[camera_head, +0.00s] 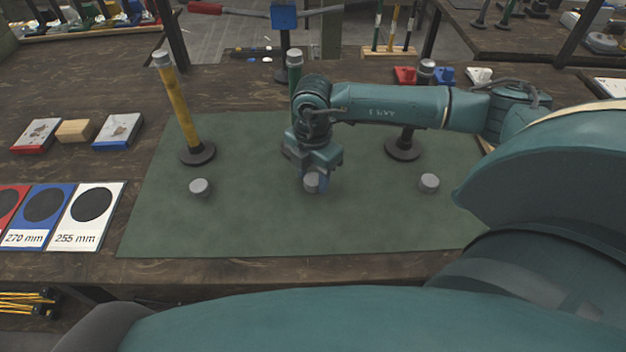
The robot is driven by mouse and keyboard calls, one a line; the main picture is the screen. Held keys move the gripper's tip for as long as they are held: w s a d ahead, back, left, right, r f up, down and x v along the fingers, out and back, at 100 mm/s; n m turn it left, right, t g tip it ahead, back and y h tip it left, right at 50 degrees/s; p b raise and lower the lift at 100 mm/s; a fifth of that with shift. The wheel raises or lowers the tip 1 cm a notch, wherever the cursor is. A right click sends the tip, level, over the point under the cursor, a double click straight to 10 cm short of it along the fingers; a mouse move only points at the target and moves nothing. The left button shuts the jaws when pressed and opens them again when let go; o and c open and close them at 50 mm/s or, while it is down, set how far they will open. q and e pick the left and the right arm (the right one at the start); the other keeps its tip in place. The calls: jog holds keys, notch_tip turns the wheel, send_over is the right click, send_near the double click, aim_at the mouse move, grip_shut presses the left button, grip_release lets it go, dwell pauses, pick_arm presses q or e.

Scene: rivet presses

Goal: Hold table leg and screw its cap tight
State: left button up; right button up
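Three table legs stand upright on round black bases on a green mat (250,225). The yellow leg (180,105) is at the left, the green leg (294,70) in the middle, mostly hidden behind my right arm, and the black leg (406,141) at the right, partly hidden. Each has a grey top. Three grey caps lie on the mat in front: left cap (199,187), middle cap (312,183) and right cap (429,183). My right gripper (313,179) points down at the middle cap, fingers beside it; whether they grip is unclear. My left gripper is not in view.
Left of the mat lie white, blue and red cards (92,218) with black circles, and small blocks (75,131). Behind stand a blue box on a post (284,17) and small red, blue and white parts (444,75). The mat's front left is clear.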

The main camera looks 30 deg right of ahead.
aim_at(313, 179)
jog(key=c, duration=0.6)
jog(key=shift+r, duration=0.1)
notch_tip(313, 179, up, 10)
jog(key=shift+f, duration=0.1)
dwell(0.4)
